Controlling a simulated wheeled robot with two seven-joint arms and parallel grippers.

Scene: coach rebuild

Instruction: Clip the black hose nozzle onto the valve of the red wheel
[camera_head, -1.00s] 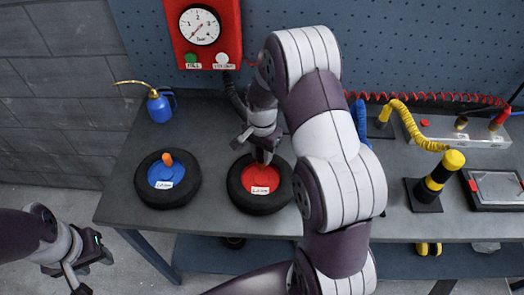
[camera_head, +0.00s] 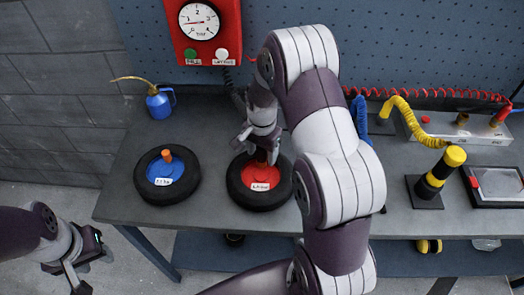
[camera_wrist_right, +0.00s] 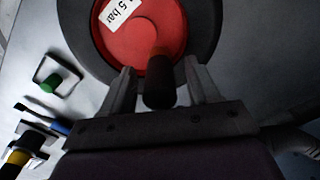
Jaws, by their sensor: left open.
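The red wheel (camera_head: 281,182), a black tyre with a red hub, lies flat on the bench; its hub (camera_wrist_right: 165,28) fills the top of the right wrist view. An upright cylinder (camera_wrist_right: 160,75), brownish near the hub and dark nearer the camera, stands between the jaws of my right gripper (camera_wrist_right: 161,88). Gaps show on both sides of it, so the jaws are open around it. I cannot tell whether its dark part is the black nozzle or shaded valve. The black hose (camera_head: 238,100) runs down from the gauge box behind my arm. My left gripper (camera_head: 86,272) is open and empty, off the bench.
The blue wheel (camera_head: 140,180) with its orange valve (camera_head: 167,155) lies left of the red one. A blue oil can (camera_head: 160,105) stands behind it. The red gauge box (camera_head: 172,30) hangs on the pegboard. A yellow-black post (camera_head: 434,178) and a tray (camera_head: 497,208) stand at right.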

